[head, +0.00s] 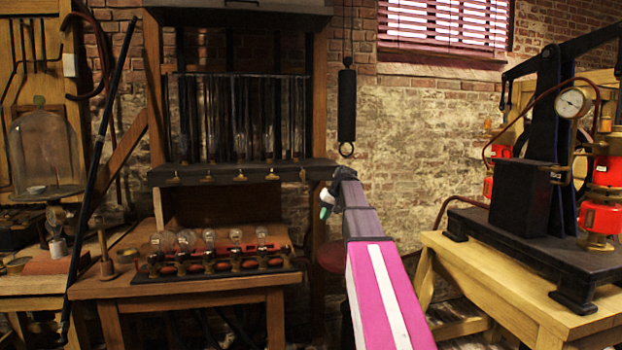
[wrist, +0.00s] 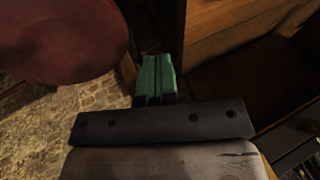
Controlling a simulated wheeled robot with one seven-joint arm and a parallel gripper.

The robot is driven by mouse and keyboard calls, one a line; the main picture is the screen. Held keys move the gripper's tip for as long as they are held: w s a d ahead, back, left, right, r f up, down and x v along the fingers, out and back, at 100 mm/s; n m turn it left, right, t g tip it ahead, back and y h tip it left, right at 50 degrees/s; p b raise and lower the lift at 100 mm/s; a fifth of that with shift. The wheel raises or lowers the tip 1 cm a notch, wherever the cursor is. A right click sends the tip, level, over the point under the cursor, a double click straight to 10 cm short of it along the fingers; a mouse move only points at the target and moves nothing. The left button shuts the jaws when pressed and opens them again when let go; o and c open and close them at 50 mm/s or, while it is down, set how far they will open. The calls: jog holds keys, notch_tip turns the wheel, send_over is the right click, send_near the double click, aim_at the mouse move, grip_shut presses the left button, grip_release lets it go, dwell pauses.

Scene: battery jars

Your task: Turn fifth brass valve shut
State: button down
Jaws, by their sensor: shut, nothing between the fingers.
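A row of small brass valves hangs along the dark shelf edge of the wooden jar rack in the head view. The fifth brass valve (head: 303,174), at the right end, looks more upright than the flat-looking fourth valve (head: 271,175). My gripper (head: 325,211) has green fingertips and is below and right of the fifth valve, apart from it. In the wrist view my gripper (wrist: 156,78) is shut and empty, pointing down past furniture. No valve shows in the wrist view.
A round red stool seat (wrist: 60,40) is close at the wrist view's upper left. A wooden bench (head: 190,285) with several glass bulbs stands below the rack. A black cylinder (head: 346,105) hangs right of it. A pale table (head: 500,285) bears a pump with a gauge.

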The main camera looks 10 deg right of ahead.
aim_at(303, 176)
jog(key=w+d+r+n+t+y, duration=0.1)
jog(key=w+d+r, duration=0.1)
jog(key=r, duration=0.9)
jog(key=w+d+r, duration=0.1)
jog(key=d+r, duration=0.2)
jog(key=r, duration=0.8)
jog(key=x, duration=1)
jog(key=shift+a+f, duration=0.2)
jog(key=shift+a, duration=0.2)
jog(key=shift+a+r, duration=0.1)
jog(key=shift+a, duration=1.85)
